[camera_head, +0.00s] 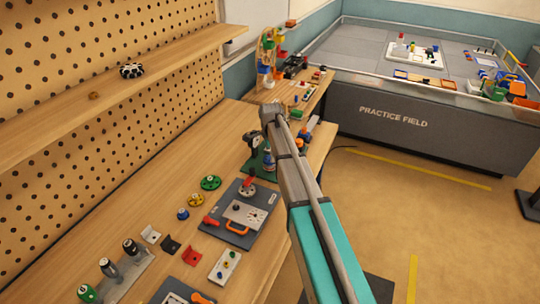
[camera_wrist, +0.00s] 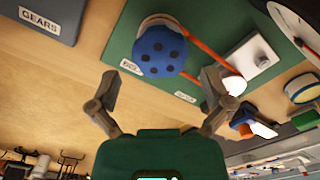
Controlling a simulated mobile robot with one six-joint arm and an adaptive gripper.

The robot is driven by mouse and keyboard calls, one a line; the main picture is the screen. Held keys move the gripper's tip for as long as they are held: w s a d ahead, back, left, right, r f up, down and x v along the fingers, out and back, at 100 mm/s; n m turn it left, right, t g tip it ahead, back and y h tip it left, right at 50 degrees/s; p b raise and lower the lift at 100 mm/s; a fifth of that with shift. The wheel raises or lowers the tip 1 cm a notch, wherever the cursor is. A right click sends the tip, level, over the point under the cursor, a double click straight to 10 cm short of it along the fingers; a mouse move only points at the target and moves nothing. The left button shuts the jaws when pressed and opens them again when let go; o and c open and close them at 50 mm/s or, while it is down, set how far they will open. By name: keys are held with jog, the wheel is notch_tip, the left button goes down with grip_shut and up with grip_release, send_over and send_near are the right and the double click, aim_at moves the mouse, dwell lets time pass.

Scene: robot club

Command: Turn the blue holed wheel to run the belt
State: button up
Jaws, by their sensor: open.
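The blue holed wheel (camera_wrist: 160,52) sits on a green board (camera_wrist: 122,42) in the upper middle of the wrist view. It has several dark holes in its face. An orange-red belt (camera_wrist: 207,60) runs from it towards a small white-tipped part at the right. My gripper (camera_wrist: 160,90) is open, its fingers spread wide with nothing between them. The wheel shows beyond the fingertips and between their lines; I see no touch. In the head view the green board (camera_head: 252,174) lies under the end of my arm, which partly covers it.
A grey board (camera_wrist: 45,18) marked GEARS lies at the left in the wrist view. In the head view, coloured wheels (camera_head: 210,183), a grey latch board (camera_head: 240,213) and small tools stand on the wooden bench (camera_head: 150,200). The practice field (camera_head: 400,115) stands at the back right.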

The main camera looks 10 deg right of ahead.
aim_at(269, 158)
notch_tip(269, 158, up, 12)
jog(key=n+p, duration=0.4)
jog(key=p, duration=0.7)
jog(key=shift+a, duration=0.2)
jog(key=shift+f, duration=0.2)
notch_tip(269, 158, down, 13)
jog(key=b, duration=1.3)
jog(key=shift+f+b, duration=0.2)
jog(key=shift+b, duration=0.2)
jog(key=c, duration=1)
jog(key=shift+n, duration=0.3)
